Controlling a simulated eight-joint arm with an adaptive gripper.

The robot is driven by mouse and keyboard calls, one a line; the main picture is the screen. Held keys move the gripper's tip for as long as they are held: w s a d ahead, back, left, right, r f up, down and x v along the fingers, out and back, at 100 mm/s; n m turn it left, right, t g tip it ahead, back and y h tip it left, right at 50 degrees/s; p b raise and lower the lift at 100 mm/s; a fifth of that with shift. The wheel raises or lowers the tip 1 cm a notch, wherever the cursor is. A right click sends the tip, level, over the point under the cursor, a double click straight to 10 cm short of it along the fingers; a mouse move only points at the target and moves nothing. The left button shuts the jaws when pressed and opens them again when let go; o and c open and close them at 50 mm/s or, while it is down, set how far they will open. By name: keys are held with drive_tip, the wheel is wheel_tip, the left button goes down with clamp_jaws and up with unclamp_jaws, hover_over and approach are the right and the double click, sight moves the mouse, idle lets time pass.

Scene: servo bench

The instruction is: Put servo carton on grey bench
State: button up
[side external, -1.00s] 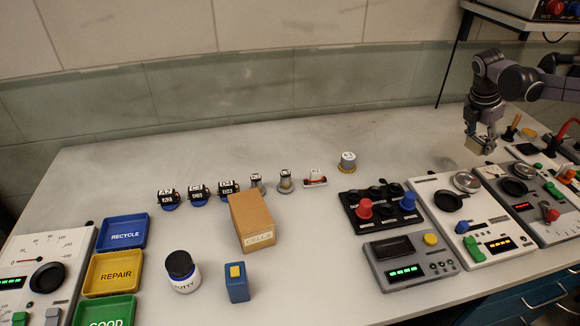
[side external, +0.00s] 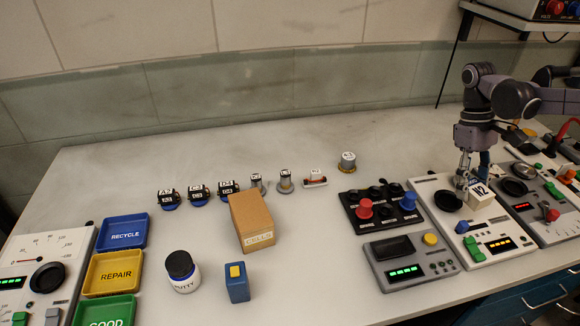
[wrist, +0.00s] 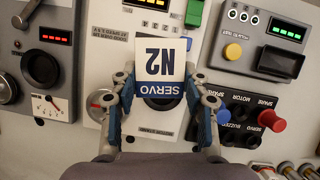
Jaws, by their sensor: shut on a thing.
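The servo carton (side external: 481,194) is a small white box marked N2. In the wrist view the carton (wrist: 160,62) shows a blue band reading SERVO. My gripper (wrist: 162,90) is shut on it, with a blue-edged finger on each side. In the side view my gripper (side external: 466,182) holds the carton over the white instrument panel with the black dial; I cannot tell the exact gap below it. The grey bench (side external: 320,235) has a bare top left of the panels.
A black panel (side external: 383,208) with red and blue knobs and a grey meter box (side external: 412,262) stand left of the carton. A cardboard CELLS box (side external: 251,221), a putty jar (side external: 182,271) and a blue box (side external: 237,283) stand mid-bench. Small parts line the back. Coloured trays (side external: 116,272) are at left.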

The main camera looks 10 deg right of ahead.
drive_tip(key=shift+s+a+r+m+y, duration=0.1)
drive_tip(key=shift+s+a+m+y, duration=0.4)
drive_tip(key=shift+s+m, duration=0.4)
drive_tip(key=w+d+n+t+h, duration=0.1)
drive_tip(key=w+d+n, duration=0.1)
drive_tip(key=w+n, duration=0.1)
drive_tip(key=w+d+n+h, duration=0.1)
drive_tip(key=w+d+n, duration=0.2)
drive_tip(key=n, duration=0.2)
drive_tip(key=w+d+n+t+h, duration=0.1)
drive_tip(key=w+d+n+h, duration=0.1)
drive_tip(key=w+d+n, duration=0.1)
drive_tip(key=shift+w+n+t, duration=0.3)
drive_tip(key=shift+w+n, duration=0.25)
drive_tip(key=shift+n, duration=0.05)
drive_tip(key=w+d+r+n+t, duration=0.2)
drive_tip(key=w+d+n+t, duration=0.3)
drive_tip(key=n, duration=0.8)
drive_tip(key=shift+w+d+r+n, duration=0.35)
drive_tip(key=shift+w+d, duration=1.5)
drive_tip(key=shift+d, duration=0.65)
drive_tip(key=w+a+f, duration=0.2)
drive_tip(key=a, duration=0.1)
drive_tip(key=w+a+f, duration=0.2)
drive_tip(key=a, duration=0.1)
drive_tip(key=w+a+f, duration=0.3)
drive_tip(key=shift+w, duration=0.1)
drive_tip(key=shift+f, duration=1.85)
